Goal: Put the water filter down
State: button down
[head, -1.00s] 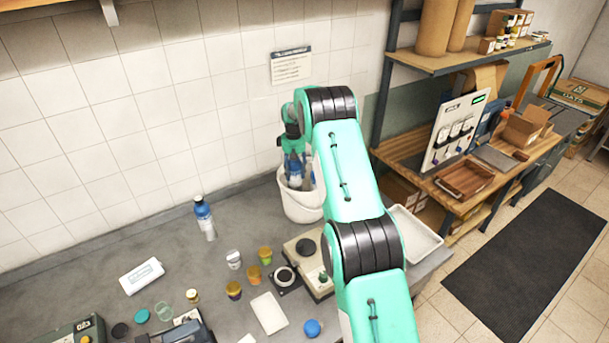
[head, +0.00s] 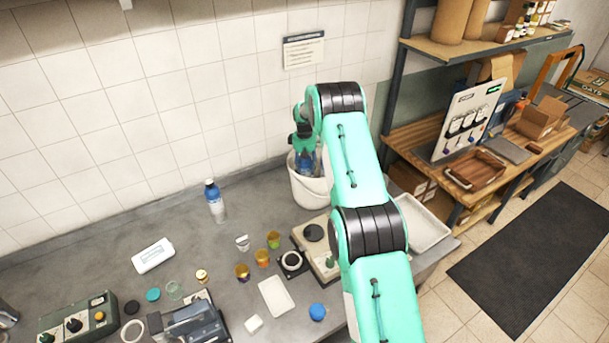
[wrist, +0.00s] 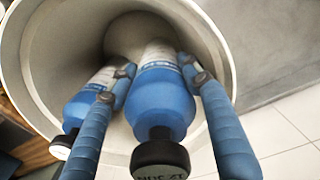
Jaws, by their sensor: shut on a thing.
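The water filter, a blue and white bottle with a black cap (wrist: 162,108), is between my gripper's two blue fingers (wrist: 157,72) in the wrist view. My gripper (head: 305,150) is shut on it, inside the mouth of a white bucket (head: 311,190) on the counter. The bucket's pale inner wall also shows in the wrist view (wrist: 60,45). The filter points down into the bucket, with its cap toward the wrist camera. Its lower end is hard to see, so I cannot tell whether it touches the bottom. A second blue bottle (wrist: 88,103) leans inside the bucket, left of the held one.
A hot plate device (head: 318,245), a white tray (head: 422,222) and several small jars are nearby. The tiled wall is close behind the bucket.

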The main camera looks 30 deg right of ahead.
aim_at(305, 174)
jog(key=shift+f+p, duration=0.35)
jog(key=shift+f, duration=1.6)
jog(key=c, duration=1.1)
grip_release()
jog(key=shift+r+b, duration=1.1)
jog(key=shift+r, duration=5)
